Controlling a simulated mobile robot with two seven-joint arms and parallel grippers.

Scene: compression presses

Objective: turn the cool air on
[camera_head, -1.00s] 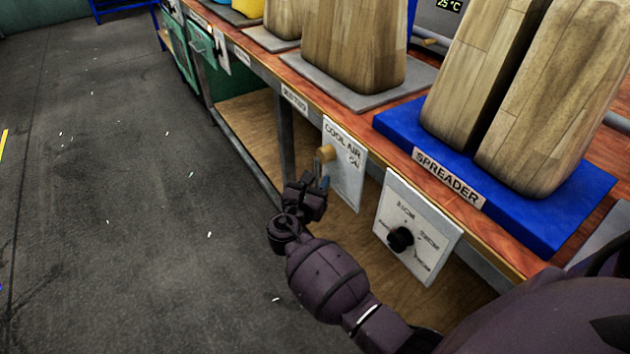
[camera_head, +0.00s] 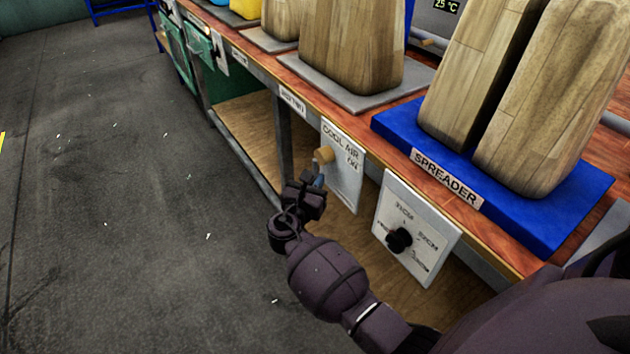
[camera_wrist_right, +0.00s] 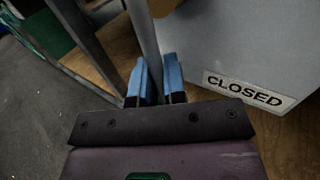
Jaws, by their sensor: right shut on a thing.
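The white COOL AIR panel (camera_head: 343,172) hangs on the front of the bench in the head view. A tan round knob (camera_head: 324,155) sticks out from it. My right gripper (camera_head: 317,181) is just below the knob, in front of the panel's left edge. In the right wrist view, the blue fingers of my right gripper (camera_wrist_right: 160,82) are closed around a grey bar, which looks like the cool air lever (camera_wrist_right: 143,35). A CLOSED label (camera_wrist_right: 248,90) is on the panel to the right. The lever's lower end is hidden by the gripper. My left gripper is not in view.
A second white panel with a black dial (camera_head: 399,239) is to the right of my right gripper. A blue SPREADER board (camera_head: 545,222) with tall wooden blocks stands on the bench above. The grey floor (camera_head: 120,220) at left is clear.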

